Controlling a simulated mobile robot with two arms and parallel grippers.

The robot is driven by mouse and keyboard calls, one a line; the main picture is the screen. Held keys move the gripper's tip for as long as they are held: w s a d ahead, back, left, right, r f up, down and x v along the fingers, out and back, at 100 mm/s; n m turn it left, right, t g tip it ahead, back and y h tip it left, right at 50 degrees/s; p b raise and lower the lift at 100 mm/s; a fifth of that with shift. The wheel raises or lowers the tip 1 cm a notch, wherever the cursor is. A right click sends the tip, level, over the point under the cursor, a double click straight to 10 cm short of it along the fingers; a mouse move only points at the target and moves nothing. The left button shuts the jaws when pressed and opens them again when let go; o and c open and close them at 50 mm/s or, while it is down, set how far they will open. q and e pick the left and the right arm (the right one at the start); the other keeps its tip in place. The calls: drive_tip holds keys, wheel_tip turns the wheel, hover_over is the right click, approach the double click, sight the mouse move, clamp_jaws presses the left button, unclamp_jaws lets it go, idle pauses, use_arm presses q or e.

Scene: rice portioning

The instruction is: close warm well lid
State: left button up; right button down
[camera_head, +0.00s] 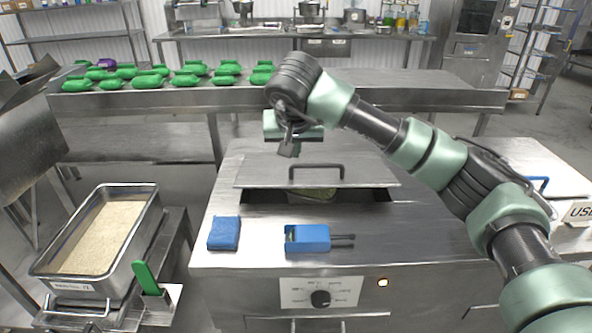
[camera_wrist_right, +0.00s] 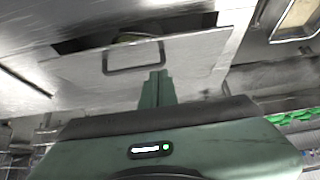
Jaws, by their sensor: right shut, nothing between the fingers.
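The warm well lid (camera_head: 265,175) is a flat steel plate with a dark bar handle (camera_head: 316,167) on the steel counter unit. A dark gap of the well opening (camera_head: 262,195) shows along its front edge, with something yellowish inside. Whether the lid is tilted or only slid back is hard to tell. My right gripper (camera_head: 288,150) is shut and empty, above the rear part of the lid and behind the handle. My left gripper is not in view.
A blue cloth (camera_head: 224,233) and a blue box-shaped item (camera_head: 308,238) lie on the counter before the well. A rice pan (camera_head: 152,214) and a green-handled tool (camera_head: 146,278) stand at left. Green items (camera_head: 150,82) line the back table.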

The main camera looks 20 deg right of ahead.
drive_tip(key=d, duration=0.2)
drive_tip(key=p, duration=0.2)
hover_over(300, 205)
wheel_tip(300, 205, down, 7)
drive_tip(key=shift+w+f, duration=0.1)
drive_tip(key=shift+f, duration=0.1)
drive_tip(key=f, duration=0.2)
drive_tip(key=f+p, duration=0.1)
drive_tip(key=shift+s+a+f, duration=0.15)
drive_tip(key=shift+s+f, duration=0.15)
drive_tip(key=shift+f, duration=0.25)
drive_tip(key=shift+f, duration=0.1)
drive_tip(key=f+b, duration=0.2)
drive_tip(key=f, duration=0.1)
drive_tip(key=s+f+b, duration=0.1)
drive_tip(key=f+b, duration=0.1)
drive_tip(key=f, duration=0.1)
drive_tip(key=shift+s+a+f+b, duration=0.15)
drive_tip(key=shift+f+b, duration=0.05)
drive_tip(key=shift+b, duration=0.15)
drive_tip(key=shift+s, duration=0.2)
